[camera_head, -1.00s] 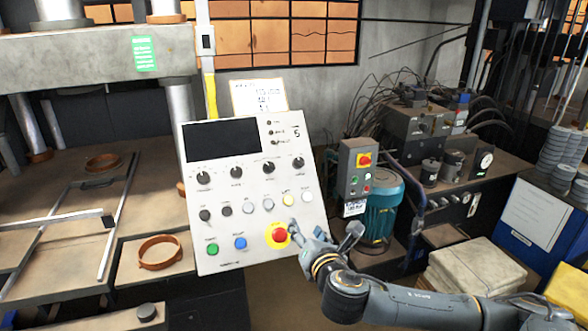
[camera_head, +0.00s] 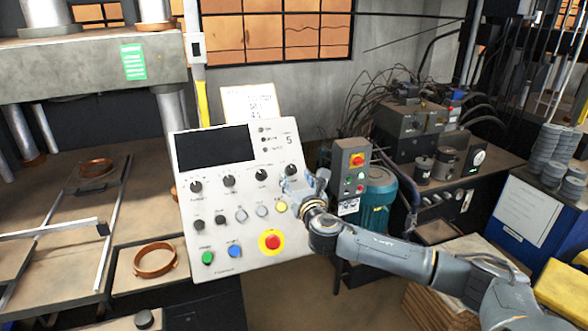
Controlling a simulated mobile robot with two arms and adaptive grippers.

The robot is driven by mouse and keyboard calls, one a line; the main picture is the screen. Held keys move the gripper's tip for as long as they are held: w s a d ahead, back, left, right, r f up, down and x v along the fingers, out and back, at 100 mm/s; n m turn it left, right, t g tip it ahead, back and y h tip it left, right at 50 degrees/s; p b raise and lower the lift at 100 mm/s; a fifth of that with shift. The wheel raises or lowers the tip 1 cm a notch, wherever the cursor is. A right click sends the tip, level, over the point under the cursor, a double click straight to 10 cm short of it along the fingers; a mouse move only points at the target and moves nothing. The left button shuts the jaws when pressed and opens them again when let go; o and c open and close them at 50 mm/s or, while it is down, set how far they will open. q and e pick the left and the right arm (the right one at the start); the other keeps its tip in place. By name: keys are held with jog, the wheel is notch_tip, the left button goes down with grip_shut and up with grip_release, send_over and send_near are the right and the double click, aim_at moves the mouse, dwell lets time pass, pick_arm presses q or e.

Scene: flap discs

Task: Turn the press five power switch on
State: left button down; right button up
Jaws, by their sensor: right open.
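The press control panel (camera_head: 238,195), marked 5, stands tilted in the middle with a dark screen. A row of black rotary knobs (camera_head: 228,180) runs below the screen, ending in a right-hand knob (camera_head: 291,170). Their labels are too small to read, so I cannot tell which control is the power switch. My right gripper (camera_head: 304,184) is open and empty in front of the panel's right edge, just below the right-hand knob. It hides the far-right end of the button row, beside the yellow button (camera_head: 281,207). My left gripper is out of view.
A red emergency stop (camera_head: 272,242), a green button (camera_head: 207,258) and a blue button (camera_head: 234,251) sit low on the panel. A grey switch box (camera_head: 351,172) stands right of it, before a teal motor (camera_head: 375,205). The press table (camera_head: 60,230) lies left.

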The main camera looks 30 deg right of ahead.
aim_at(291, 169)
jog(key=shift+x, duration=1.1)
jog(key=shift+w, duration=0.2)
jog(key=shift+c, duration=0.2)
grip_shut()
